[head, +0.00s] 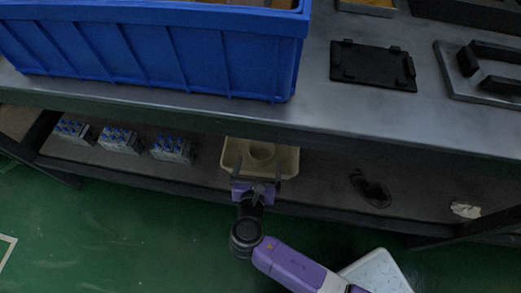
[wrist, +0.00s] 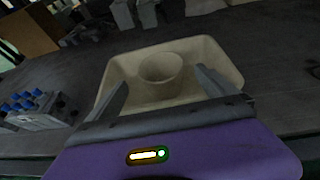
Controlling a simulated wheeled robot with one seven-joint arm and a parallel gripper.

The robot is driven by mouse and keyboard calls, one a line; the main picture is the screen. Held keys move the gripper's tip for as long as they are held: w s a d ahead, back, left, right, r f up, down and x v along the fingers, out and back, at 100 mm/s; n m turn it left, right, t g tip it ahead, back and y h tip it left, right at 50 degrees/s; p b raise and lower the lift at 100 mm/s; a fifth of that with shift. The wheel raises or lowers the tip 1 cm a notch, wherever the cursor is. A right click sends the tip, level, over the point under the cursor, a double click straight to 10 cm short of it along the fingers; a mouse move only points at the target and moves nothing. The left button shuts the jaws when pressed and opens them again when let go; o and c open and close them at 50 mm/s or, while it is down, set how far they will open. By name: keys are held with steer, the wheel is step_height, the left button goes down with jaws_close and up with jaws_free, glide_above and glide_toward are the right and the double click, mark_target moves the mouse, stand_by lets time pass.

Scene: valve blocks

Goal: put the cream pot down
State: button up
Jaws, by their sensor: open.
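The cream pot (wrist: 161,73) stands upright inside a cream tray (wrist: 222,61) in the wrist view. In the head view the pot (head: 261,153) and the tray (head: 289,168) are on the lower shelf, under the workbench's front edge. My gripper (wrist: 160,90) is open at the near side of the tray. Its two fingers are spread to the left and right, and the pot is beyond and between them, not gripped. In the head view my gripper (head: 258,182) is at the tray's front edge. Whether a finger touches the tray cannot be told.
Several valve blocks (head: 172,149) with blue tops stand left of the tray on the lower shelf (head: 325,180). A dark object (head: 371,190) lies to the right. The workbench top (head: 318,105) overhangs the shelf and carries a large blue crate (head: 160,55).

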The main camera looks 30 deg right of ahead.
steer(key=p+v, duration=0.1)
steer(key=v, duration=0.3)
steer(key=shift+f, duration=0.1)
steer(key=s+d+f+m+g+y, duration=0.1)
steer(key=s+d+f+m+y, duration=0.15)
steer(key=s+m, duration=0.45)
steer(key=s+d+f+m+y, duration=0.1)
steer(key=s+m+y, duration=0.35)
steer(key=s, duration=0.55)
steer(key=s+d+r+m+t, duration=0.1)
steer(key=s+r+m, duration=0.2)
steer(key=r+m, duration=0.3)
steer(key=s+d+r+m+t, duration=0.1)
steer(key=s+r+m+t, duration=0.1)
steer(key=r+m, duration=0.4)
steer(key=s+d+r+m+t, duration=0.1)
steer(key=s+r+m, duration=0.2)
steer(key=r, duration=0.9)
steer(key=m, duration=0.3)
steer(key=shift+s+t, duration=0.35)
steer(key=shift+t, duration=0.05)
steer(key=shift+r, duration=0.15)
